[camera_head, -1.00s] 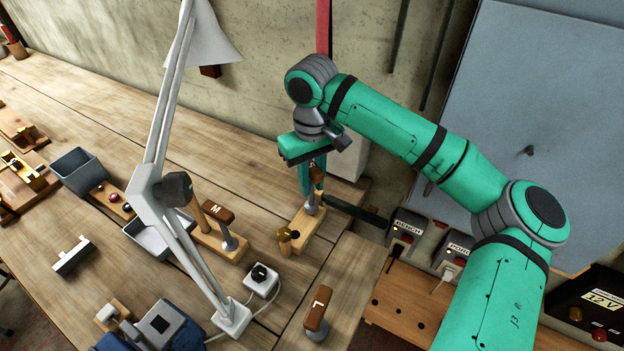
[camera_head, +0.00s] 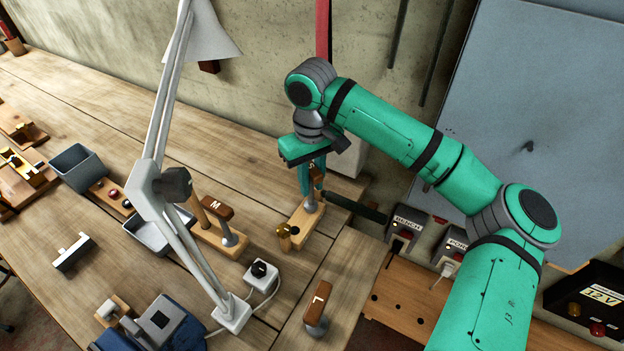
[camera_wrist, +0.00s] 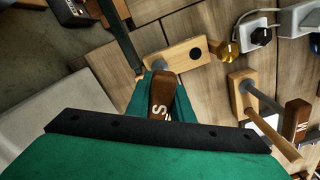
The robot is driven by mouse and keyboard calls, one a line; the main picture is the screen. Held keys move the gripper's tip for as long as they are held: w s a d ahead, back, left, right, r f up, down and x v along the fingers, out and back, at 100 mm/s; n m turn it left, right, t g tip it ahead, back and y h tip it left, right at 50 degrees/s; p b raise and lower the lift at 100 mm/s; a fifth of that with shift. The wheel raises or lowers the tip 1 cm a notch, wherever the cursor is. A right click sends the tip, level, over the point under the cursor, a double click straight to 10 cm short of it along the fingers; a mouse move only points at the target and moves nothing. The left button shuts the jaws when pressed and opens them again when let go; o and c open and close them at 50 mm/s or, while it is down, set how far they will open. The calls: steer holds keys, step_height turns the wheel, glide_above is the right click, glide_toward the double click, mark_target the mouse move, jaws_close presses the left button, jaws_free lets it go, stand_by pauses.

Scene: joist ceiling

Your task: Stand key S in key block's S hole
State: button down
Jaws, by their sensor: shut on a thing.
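Key S (camera_wrist: 161,92) has a brown wooden handle marked S and a grey shaft. My gripper (camera_head: 312,180) is shut on its handle, with green fingers on both sides in the wrist view (camera_wrist: 162,98). The key is roughly upright over one end of a light wooden block (camera_head: 300,229), which also shows in the wrist view (camera_wrist: 182,58). The shaft's lower end meets that block in the picture; I cannot tell whether it is in a hole. A dark round hole shows near the block's other end. A brass knob (camera_head: 285,238) is beside that end.
Key M (camera_head: 216,207) stands on another wooden block, left of my gripper. Key L (camera_head: 318,297) stands near the bench's front edge. A dark bar (camera_head: 355,208) lies close right of the gripper.

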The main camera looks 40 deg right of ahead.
steer(key=shift+f, duration=0.65)
steer(key=c, duration=1.5)
jaws_free()
step_height(320, 180, up, 14)
steer(key=shift+d+f, duration=0.1)
steer(key=shift+r, duration=0.55)
